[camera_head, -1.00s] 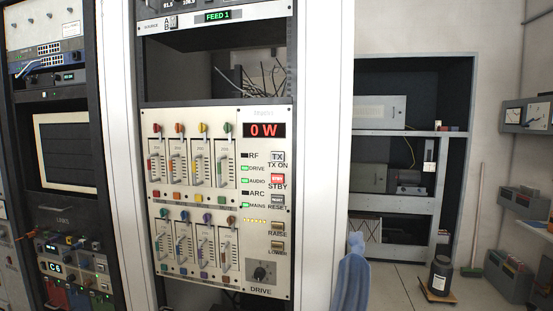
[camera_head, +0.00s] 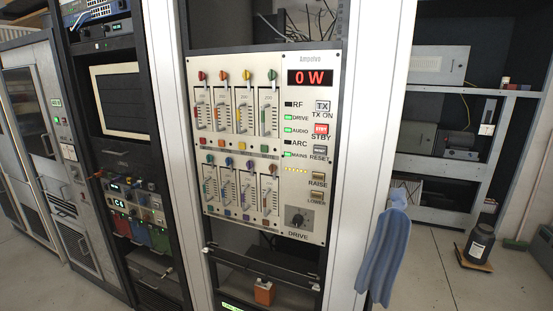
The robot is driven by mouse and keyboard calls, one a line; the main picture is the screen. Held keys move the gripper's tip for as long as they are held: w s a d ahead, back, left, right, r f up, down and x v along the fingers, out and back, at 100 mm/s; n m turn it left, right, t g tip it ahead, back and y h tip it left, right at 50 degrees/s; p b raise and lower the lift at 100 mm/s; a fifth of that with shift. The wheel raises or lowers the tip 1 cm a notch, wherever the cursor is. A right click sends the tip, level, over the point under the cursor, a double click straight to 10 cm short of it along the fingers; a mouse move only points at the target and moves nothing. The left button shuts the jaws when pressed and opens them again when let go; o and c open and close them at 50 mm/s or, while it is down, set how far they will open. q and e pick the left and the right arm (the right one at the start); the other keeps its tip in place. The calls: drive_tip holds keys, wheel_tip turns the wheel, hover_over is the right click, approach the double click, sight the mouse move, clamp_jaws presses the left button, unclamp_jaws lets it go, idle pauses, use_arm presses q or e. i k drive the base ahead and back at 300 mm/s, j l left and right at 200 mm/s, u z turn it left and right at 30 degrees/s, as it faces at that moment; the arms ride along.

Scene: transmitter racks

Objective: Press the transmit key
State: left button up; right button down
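The transmitter panel (camera_head: 258,205) is a pale faceplate in the middle rack. Its red display (camera_head: 310,78) reads 0 W. The transmit key, a light grey button marked TX (camera_head: 322,107), sits below the display with "TX ON" under it. Below it are a red STBY button (camera_head: 321,129) and a grey RESET button (camera_head: 320,151). The DRIVE, AUDIO and MAINS lamps are green; the RF and ARC lamps are dark. Neither of my grippers is in view, and nothing covers the key.
A blue cloth (camera_head: 382,255) hangs at the rack's right edge. A dark rack with a screen (camera_head: 120,100) stands left. A black tub (camera_head: 478,243) sits on the floor at right, before grey shelving (camera_head: 440,150). A small orange-brown box (camera_head: 264,292) sits below the panel.

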sight(320, 105)
drive_tip(key=z, duration=0.4)
drive_tip(key=i+j+z, duration=0.25)
drive_tip(key=j+z, duration=0.3)
drive_tip(key=j, duration=0.15)
drive_tip(key=i+j+z, duration=0.1)
drive_tip(key=j+z, duration=0.15)
drive_tip(key=j, duration=0.15)
drive_tip(key=j+z, duration=0.25)
drive_tip(key=j, duration=0.15)
drive_tip(key=i+j, duration=0.1)
drive_tip(key=j, duration=0.85)
drive_tip(key=i+z, duration=0.05)
